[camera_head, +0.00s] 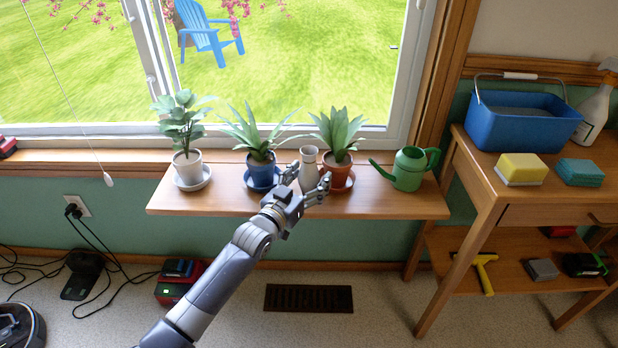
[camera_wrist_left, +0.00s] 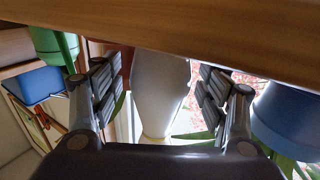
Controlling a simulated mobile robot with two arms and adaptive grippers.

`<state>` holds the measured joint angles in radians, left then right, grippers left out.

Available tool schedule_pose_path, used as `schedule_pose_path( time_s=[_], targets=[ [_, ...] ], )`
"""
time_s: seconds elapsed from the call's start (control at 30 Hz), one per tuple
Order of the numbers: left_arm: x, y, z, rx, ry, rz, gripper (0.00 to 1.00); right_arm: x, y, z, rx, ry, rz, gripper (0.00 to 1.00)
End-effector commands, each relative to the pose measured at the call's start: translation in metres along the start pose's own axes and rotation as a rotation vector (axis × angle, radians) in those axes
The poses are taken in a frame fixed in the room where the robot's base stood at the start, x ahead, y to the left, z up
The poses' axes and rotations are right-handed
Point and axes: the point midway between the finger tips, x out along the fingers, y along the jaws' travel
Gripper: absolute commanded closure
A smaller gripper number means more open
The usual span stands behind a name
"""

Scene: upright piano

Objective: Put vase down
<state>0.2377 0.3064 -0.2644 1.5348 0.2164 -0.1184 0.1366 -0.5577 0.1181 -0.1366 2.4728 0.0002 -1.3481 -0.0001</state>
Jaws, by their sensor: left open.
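A whitish-grey vase (camera_head: 309,167) stands upright on the wooden window shelf (camera_head: 230,204), between the blue and terracotta plant pots. My left gripper (camera_head: 308,182) reaches over the shelf's front edge, with one finger on each side of the vase. In the left wrist view, which looks upside down, the vase (camera_wrist_left: 158,92) sits between the open fingers, with visible gaps on both sides. The shelf edge (camera_wrist_left: 210,42) crosses the top of that view and hides the end of the vase at the shelf. My right gripper is not in view.
A blue pot (camera_head: 262,173) stands close left of the gripper and a terracotta pot (camera_head: 338,172) close right. A green watering can (camera_head: 408,169) is farther right, a white pot (camera_head: 188,168) farther left. A side table (camera_head: 520,212) stands right. The window is behind.

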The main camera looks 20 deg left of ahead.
Motion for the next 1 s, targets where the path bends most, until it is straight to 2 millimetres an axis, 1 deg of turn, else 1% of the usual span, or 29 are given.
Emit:
schedule_pose_path(
  time_s=[0.1,0.3,0.33,0.37,0.4,0.47,0.5,0.57,0.63,0.67,1.0],
  targets=[
    [0.0034,0.0004,0.0003,0.000,-0.001,0.001,0.31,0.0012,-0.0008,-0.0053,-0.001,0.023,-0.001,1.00],
    [0.0035,0.0002,0.0000,0.000,-0.001,0.000,0.31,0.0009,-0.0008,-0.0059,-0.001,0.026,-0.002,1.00],
    [0.0035,0.0002,0.0000,0.000,-0.001,0.000,0.34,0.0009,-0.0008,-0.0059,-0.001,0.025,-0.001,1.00],
    [0.0034,0.0001,0.0000,0.000,-0.001,0.000,0.40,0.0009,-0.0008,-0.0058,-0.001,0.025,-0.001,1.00],
    [0.0034,0.0001,0.0000,0.000,0.000,0.000,0.49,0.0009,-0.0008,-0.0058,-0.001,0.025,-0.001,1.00],
    [0.0034,0.0001,0.0000,0.000,0.000,0.000,0.63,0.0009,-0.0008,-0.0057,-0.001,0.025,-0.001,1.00],
    [0.0033,0.0001,0.0000,0.000,0.000,0.000,0.72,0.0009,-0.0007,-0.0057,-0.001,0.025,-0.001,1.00],
    [0.0033,0.0001,0.0000,0.000,0.000,0.000,0.84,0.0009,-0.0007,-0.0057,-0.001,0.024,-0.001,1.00],
    [0.0033,0.0000,0.0000,0.000,0.000,0.000,0.84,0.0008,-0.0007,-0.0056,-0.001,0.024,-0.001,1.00],
    [0.0034,0.0000,-0.0010,0.000,0.002,0.000,0.89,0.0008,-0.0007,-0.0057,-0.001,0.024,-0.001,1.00],
    [0.0034,-0.0001,-0.0033,0.000,0.002,0.000,0.89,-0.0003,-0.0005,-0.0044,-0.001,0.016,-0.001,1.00]
  ],
)
